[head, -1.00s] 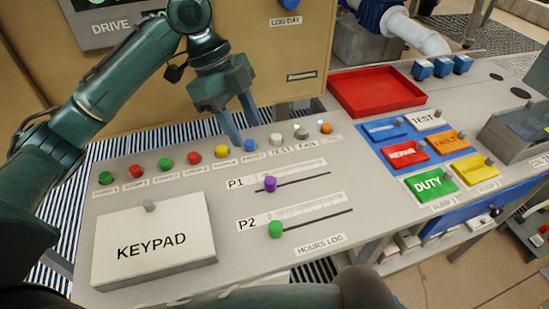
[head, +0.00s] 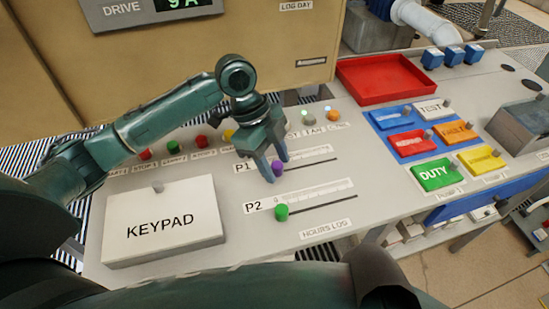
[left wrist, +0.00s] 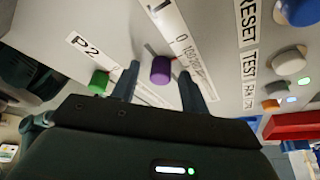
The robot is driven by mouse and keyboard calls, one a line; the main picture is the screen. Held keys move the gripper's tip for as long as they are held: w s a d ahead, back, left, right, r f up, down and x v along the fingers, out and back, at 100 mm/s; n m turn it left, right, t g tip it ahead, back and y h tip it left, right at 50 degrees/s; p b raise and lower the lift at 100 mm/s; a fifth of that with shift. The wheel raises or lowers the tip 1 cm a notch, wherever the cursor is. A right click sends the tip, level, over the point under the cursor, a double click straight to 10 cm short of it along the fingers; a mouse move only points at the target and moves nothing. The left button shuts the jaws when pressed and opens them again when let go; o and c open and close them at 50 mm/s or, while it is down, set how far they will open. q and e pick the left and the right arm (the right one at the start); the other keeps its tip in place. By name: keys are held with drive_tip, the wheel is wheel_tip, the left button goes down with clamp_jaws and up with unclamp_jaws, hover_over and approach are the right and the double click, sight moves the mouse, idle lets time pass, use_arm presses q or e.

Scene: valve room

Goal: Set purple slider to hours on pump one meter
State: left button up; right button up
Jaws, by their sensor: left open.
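The purple slider (head: 278,167) is a knob near the left end of the P1 track (head: 315,165) on the grey panel. My left gripper (head: 277,169) is over it, open, with its fingers pointing down. In the left wrist view the purple slider (left wrist: 161,70) shows between the two open fingers, and I cannot tell whether either one touches it. The green P2 slider (head: 281,212) sits near the left end of its own track, below P1. It also shows in the left wrist view (left wrist: 99,82). My right gripper is not seen.
A white KEYPAD block (head: 165,222) lies left of the sliders. A row of buttons runs behind P1, partly hidden by my arm. A red tray (head: 388,95) and coloured blocks such as the green DUTY one (head: 434,176) are to the right.

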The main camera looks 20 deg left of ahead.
sight(300, 170)
use_arm(q)
drive_tip(key=shift+c, duration=0.6)
clamp_jaws()
drive_tip(key=w+d, duration=0.1)
drive_tip(key=w+d+p, duration=0.1)
drive_tip(key=d, duration=0.1)
drive_tip(key=shift+w+d, duration=0.25)
drive_tip(key=shift+o, duration=0.6)
unclamp_jaws()
drive_tip(key=s+v, duration=0.1)
drive_tip(key=v, duration=1.2)
drive_tip(key=shift+w, duration=0.45)
drive_tip(key=shift+r, duration=0.1)
